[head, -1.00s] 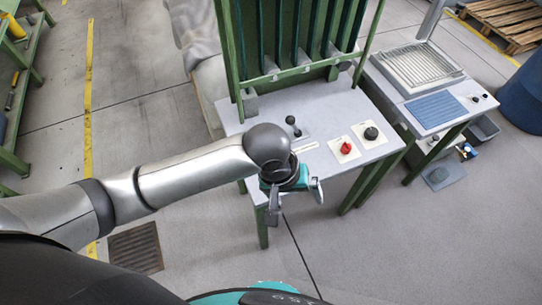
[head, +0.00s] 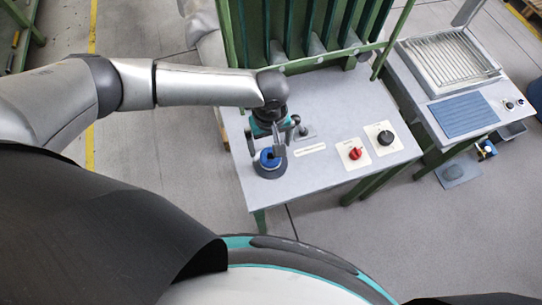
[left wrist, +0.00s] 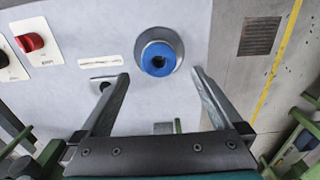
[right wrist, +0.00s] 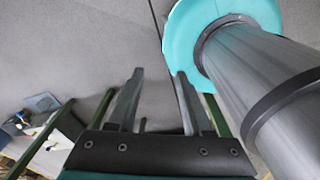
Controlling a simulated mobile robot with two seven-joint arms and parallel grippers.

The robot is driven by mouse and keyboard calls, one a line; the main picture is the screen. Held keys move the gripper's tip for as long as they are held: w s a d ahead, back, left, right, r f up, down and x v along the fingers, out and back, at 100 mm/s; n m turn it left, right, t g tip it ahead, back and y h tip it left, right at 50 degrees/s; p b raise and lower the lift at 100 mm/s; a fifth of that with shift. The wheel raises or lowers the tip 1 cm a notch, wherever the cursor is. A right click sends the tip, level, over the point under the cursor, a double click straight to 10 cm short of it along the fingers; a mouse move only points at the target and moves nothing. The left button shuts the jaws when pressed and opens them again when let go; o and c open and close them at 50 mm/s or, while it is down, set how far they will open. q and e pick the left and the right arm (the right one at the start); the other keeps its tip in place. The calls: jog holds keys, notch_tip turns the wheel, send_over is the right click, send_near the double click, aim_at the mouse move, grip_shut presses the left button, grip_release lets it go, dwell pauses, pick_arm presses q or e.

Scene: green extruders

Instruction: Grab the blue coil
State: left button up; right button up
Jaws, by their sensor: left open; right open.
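The blue coil (head: 270,158) is a small ring on a dark grey round base at the near left corner of the grey table. In the left wrist view the blue coil (left wrist: 158,59) sits on its grey disc, with a dark hole in its middle. My left gripper (head: 265,140) is just behind and above the coil in the head view. In the left wrist view its open fingers (left wrist: 160,78) are spread with nothing between them, and the coil lies ahead of the gap. My right gripper (right wrist: 157,75) is open and empty over the floor, seen only in its own wrist view.
The grey table (head: 310,185) bears a red knob (head: 355,153), a black knob (head: 386,137) and a small joystick (head: 302,130). A green rack (head: 310,40) stands at the table's back. A second table with a blue ribbed pad (head: 464,115) is at the right.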

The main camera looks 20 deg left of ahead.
aim_at(271, 156)
pick_arm(q)
notch_tip(271, 156, down, 4)
jog(key=shift+w+b, duration=0.1)
jog(key=shift+b, duration=0.25)
jog(key=shift+f, duration=0.4)
notch_tip(271, 156, down, 4)
jog(key=shift+w+r+b, duration=0.15)
jog(key=shift+r+b, duration=0.1)
jog(key=shift+b, duration=0.35)
jog(key=shift+f, duration=0.5)
pick_arm(e)
jog(key=shift+w+a+f, duration=0.1)
jog(key=shift+w+f, duration=0.75)
jog(key=shift+f, duration=0.3)
pick_arm(q)
jog(key=shift+c, duration=0.2)
jog(key=c, duration=1.4)
